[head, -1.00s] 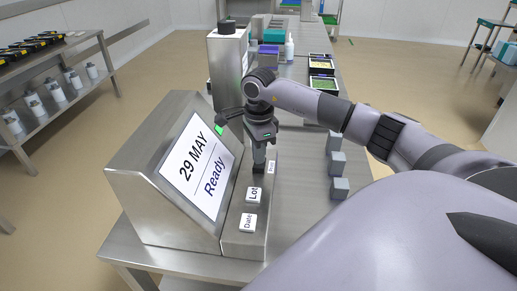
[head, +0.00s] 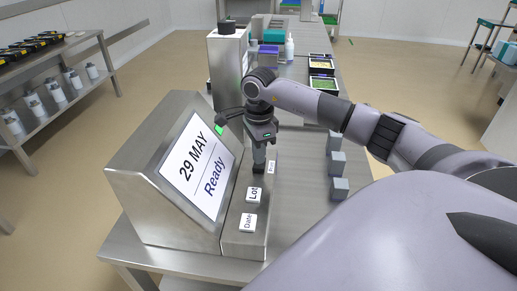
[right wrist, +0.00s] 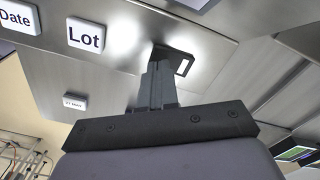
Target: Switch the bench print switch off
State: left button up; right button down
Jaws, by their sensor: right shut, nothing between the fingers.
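The bench print switch is on the steel console (head: 229,243), beside a small label that seems to read Print (head: 271,167). Its dark body is mostly hidden by my right gripper (head: 258,168) in the head view. In the right wrist view, part of the switch (right wrist: 183,66) shows as a dark frame with a light patch. My right gripper (right wrist: 160,52) is shut and empty, pointing down with its tips at the switch's edge. They look to be touching or very close; I cannot tell which. The switch's position is not clear. My left gripper is not in view.
The console screen (head: 197,165) reads "29 MAY Ready", with a green light (head: 219,129) at its top edge. Lot (head: 253,194) and Date (head: 248,222) buttons lie nearer on the panel. Several grey blocks (head: 339,188) stand on the bench (head: 300,215) to the right.

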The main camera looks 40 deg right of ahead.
aim_at(259, 166)
jog(key=shift+f+b, duration=0.7)
jog(key=shift+f, duration=0.3)
dwell(0.7)
jog(key=shift+r, duration=0.1)
jog(key=shift+r+p, duration=2.75)
jog(key=shift+r, duration=0.75)
